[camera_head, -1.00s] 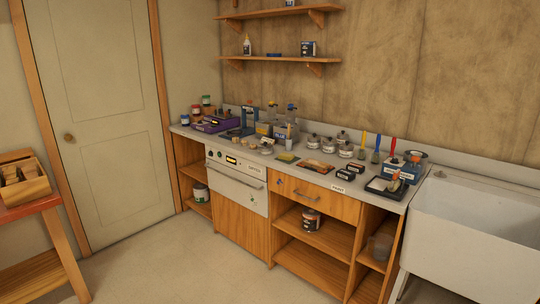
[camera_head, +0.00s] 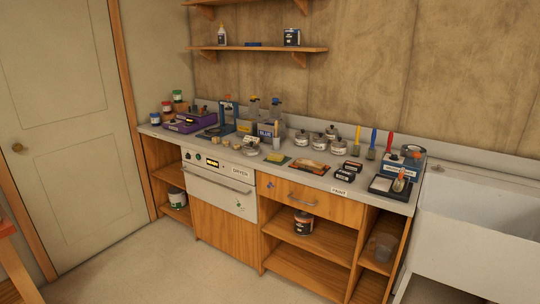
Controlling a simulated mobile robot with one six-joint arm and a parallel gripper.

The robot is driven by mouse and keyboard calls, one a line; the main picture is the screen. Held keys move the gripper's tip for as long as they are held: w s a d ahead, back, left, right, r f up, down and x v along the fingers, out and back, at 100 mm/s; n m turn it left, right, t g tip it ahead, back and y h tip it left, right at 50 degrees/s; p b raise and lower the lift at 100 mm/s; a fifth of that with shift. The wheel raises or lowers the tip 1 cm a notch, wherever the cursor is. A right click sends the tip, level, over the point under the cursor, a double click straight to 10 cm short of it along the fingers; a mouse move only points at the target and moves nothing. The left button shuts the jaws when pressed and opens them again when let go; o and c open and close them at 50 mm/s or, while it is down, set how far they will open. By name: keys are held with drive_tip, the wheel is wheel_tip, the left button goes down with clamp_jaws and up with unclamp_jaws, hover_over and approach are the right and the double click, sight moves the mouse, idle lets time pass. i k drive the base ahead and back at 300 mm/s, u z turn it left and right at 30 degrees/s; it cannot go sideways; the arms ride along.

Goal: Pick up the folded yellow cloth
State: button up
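The folded yellow cloth (camera_head: 277,159) looks like a small flat yellow-green piece on the grey counter (camera_head: 262,167), near the middle of its length. It lies left of a flat orange-brown item (camera_head: 310,167) and right of several small pale round pieces. It is small in the view, so its folds cannot be made out. My gripper is not in view.
Jars, bottles, brushes and a purple box (camera_head: 188,122) crowd the counter. A dryer front (camera_head: 217,186) and open shelves sit below it. A white sink (camera_head: 472,230) stands at right, a door (camera_head: 62,130) at left. The floor in front is clear.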

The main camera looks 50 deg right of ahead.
sight(275, 156)
drive_tip(key=z, duration=0.25)
drive_tip(key=i, duration=1.2)
drive_tip(key=z, duration=0.45)
